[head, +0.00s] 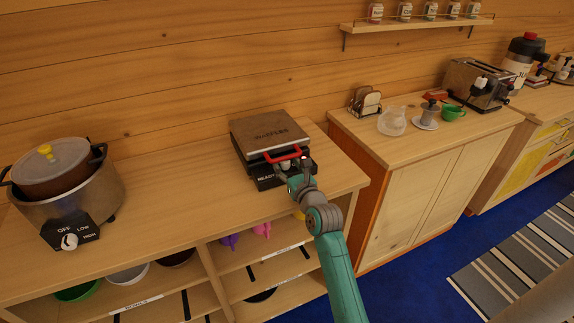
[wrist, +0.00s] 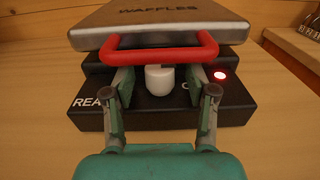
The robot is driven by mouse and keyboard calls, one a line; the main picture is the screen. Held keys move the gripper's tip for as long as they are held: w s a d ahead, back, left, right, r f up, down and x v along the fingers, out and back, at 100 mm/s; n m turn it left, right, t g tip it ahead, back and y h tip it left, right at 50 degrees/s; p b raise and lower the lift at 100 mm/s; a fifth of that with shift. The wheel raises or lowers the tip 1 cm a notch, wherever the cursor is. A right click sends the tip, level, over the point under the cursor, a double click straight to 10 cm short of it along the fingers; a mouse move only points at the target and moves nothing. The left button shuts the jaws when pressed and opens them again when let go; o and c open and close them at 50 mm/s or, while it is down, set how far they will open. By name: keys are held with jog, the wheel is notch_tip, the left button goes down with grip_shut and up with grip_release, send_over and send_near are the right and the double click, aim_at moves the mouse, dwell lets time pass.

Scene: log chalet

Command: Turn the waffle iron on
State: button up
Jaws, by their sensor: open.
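The waffle iron (head: 262,130) sits on the wooden counter with its metal lid down and its red handle (head: 283,155) facing me. In the wrist view its lid (wrist: 155,22) reads "WAFFLES". A white knob (wrist: 160,79) is on the black front panel, and a small red light (wrist: 220,76) to its right glows. The panel's lettering is partly hidden by my fingers. My gripper (head: 287,168) is at the panel; in the wrist view its open fingers (wrist: 158,85) stand on either side of the knob, with small gaps showing.
A slow cooker (head: 70,185) with its own dial stands at the left of the counter (head: 175,200). Open shelves with bowls are below. Across a gap, another cabinet (head: 385,140) holds a glass jug, a green cup and a toaster (head: 475,82).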

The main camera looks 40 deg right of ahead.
jog(key=v, duration=1.1)
jog(key=shift+s, duration=0.35)
jog(key=shift+a, duration=0.1)
